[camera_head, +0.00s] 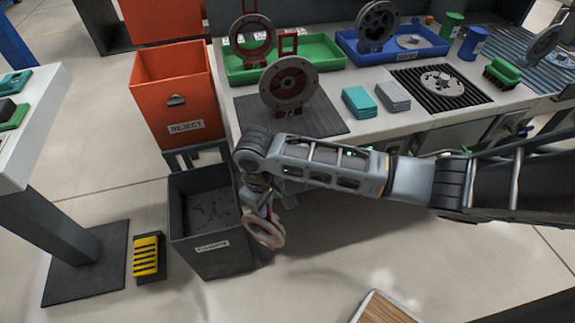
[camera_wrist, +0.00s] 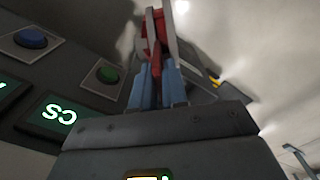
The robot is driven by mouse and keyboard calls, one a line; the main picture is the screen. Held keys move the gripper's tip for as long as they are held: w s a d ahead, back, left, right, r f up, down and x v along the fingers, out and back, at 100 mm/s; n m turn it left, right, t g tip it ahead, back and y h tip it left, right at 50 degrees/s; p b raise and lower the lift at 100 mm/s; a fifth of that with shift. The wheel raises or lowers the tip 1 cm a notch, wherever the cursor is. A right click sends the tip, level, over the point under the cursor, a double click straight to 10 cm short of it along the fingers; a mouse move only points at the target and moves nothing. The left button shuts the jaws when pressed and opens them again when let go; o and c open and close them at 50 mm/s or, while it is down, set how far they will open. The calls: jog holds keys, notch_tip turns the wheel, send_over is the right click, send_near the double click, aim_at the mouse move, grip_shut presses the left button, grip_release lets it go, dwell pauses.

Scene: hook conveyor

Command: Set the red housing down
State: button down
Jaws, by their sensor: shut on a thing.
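My gripper (camera_head: 264,205) points down at the right side of the dark grey bin and is partly hidden by my arm. It is shut on a red housing with a pale metal ring (camera_head: 263,232), held clear of the floor. The housing is tilted and looks small here. In the wrist view the blue-grey fingers of my gripper (camera_wrist: 156,72) close on the red housing (camera_wrist: 152,35), seen nearly edge-on. A similar red housing with a round grey flange (camera_head: 290,80) stands upright on the black mat (camera_head: 325,121). Another stands in the green tray (camera_head: 239,75).
The dark grey bin (camera_head: 181,219) stands left of my gripper, below the orange REJECT bin (camera_head: 150,99). A blue tray (camera_head: 350,50), teal and grey blocks and a ribbed black pad crowd the bench. A panel with buttons (camera_wrist: 107,72) is close in the wrist view.

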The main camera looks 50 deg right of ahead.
jog(key=a+f+m, duration=0.1)
jog(key=a+f, duration=0.2)
jog(key=f, duration=0.3)
jog(key=s+a+f, duration=0.1)
jog(key=a+f, duration=0.3)
jog(key=f, duration=0.3)
jog(key=shift+m, duration=0.4)
